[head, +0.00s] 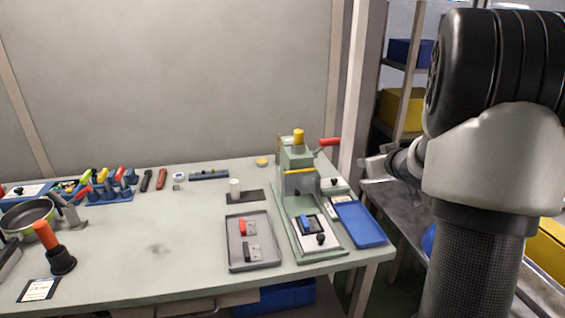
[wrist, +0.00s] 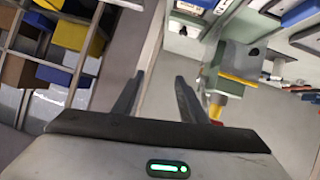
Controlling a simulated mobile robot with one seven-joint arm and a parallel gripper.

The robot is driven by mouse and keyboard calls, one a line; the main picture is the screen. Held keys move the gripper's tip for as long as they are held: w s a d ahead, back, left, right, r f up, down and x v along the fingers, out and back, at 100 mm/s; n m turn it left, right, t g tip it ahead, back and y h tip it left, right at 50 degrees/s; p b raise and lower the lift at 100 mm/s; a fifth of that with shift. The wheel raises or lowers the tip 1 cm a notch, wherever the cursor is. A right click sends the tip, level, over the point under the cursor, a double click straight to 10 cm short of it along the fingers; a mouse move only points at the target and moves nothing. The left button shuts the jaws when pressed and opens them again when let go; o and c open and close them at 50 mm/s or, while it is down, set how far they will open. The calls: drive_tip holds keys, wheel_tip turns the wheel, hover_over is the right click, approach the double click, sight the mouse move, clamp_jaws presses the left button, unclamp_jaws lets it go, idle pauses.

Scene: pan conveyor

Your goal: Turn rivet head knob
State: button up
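A green riveting machine (head: 297,160) stands at the right end of the table. A yellow knob (head: 298,136) is on its top, a red-handled lever (head: 329,142) sticks out to the right, and a yellow bar (head: 299,171) crosses its front. I cannot tell for sure which part is the rivet head knob. My gripper (wrist: 159,76) is open and empty, its two fingers apart. In the head view it is right of the machine, partly hidden by my arm. In the wrist view the machine (wrist: 236,55) is right of the fingers, not touching them.
A blue tray (head: 360,224) lies right of the machine. A grey tray (head: 235,262) with small parts lies left of it. A pan (head: 27,214) and several hand tools are at the left. Shelves with blue and yellow bins (head: 402,108) stand behind my arm. The table's middle is clear.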

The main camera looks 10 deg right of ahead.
sight(335, 180)
wheel_tip(335, 180, down, 11)
drive_tip(key=w+n+y+b, duration=0.1)
drive_tip(key=w+y+b, duration=0.1)
drive_tip(key=y+b, duration=0.15)
drive_tip(key=shift+t, duration=0.4)
drive_tip(key=b+x, duration=0.2)
drive_tip(key=x, duration=1.5)
drive_tip(key=shift+d+b, duration=0.15)
drive_tip(key=shift+b, duration=0.15)
drive_tip(key=c, duration=1)
clamp_jaws()
